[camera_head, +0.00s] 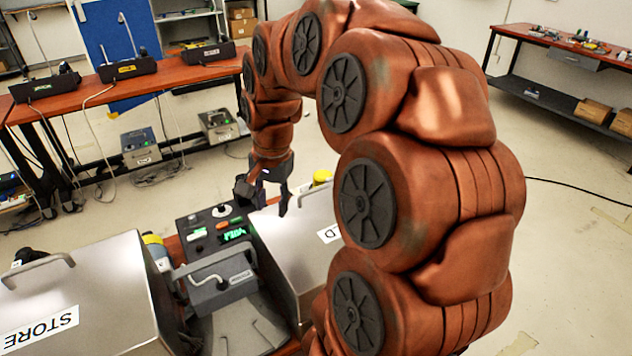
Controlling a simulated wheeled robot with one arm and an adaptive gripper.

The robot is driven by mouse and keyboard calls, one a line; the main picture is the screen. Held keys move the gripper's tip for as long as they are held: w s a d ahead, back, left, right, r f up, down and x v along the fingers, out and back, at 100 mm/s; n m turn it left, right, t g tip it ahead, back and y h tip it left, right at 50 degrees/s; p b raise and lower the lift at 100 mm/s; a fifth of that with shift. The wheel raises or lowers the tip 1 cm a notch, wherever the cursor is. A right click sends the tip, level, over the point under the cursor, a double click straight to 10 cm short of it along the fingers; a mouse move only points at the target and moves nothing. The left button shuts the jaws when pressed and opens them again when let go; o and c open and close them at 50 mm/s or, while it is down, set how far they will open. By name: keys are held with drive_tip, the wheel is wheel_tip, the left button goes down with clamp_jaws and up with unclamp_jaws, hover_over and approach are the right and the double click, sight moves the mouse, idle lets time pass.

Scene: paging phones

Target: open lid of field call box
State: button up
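A silver metal box lid (290,236) stands right of centre. Its white label (329,233) shows only a final "D"; my arm covers the rest, so I cannot confirm that this is the field call box. The lid looks shut. My gripper (270,207) hangs pointing down near the far left edge of this lid. Its two dark fingers are apart, with nothing seen between them. I cannot tell whether they touch the lid. A thin grey bar, perhaps its handle, shows near the right finger, mostly hidden by my arm.
A dark console (215,228) with buttons and a green display sits left of the lid, a grey handled unit (220,280) before it. A silver box labelled STORE (110,285) is at left. A yellow-topped object (322,177) stands behind. Benches with phones are beyond.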

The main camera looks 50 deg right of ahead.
sight(318, 188)
drive_tip(key=w+d+m, duration=0.1)
drive_tip(key=d+m, duration=0.7)
drive_tip(key=d, duration=0.9)
drive_tip(key=shift+t+h, duration=0.4)
drive_tip(key=shift+w+d+f+p, duration=0.1)
drive_tip(key=shift+w+f+p, duration=0.3)
drive_tip(key=shift+f, duration=0.8)
drive_tip(key=shift+w+f+p, duration=0.15)
drive_tip(key=shift+f+p, duration=0.3)
drive_tip(key=shift+f, duration=0.8)
drive_tip(key=shift+w+d+f+p, duration=0.1)
drive_tip(key=shift+w+f+p, duration=0.3)
drive_tip(key=shift+f, duration=0.8)
drive_tip(key=shift+s, duration=0.1)
clamp_jaws()
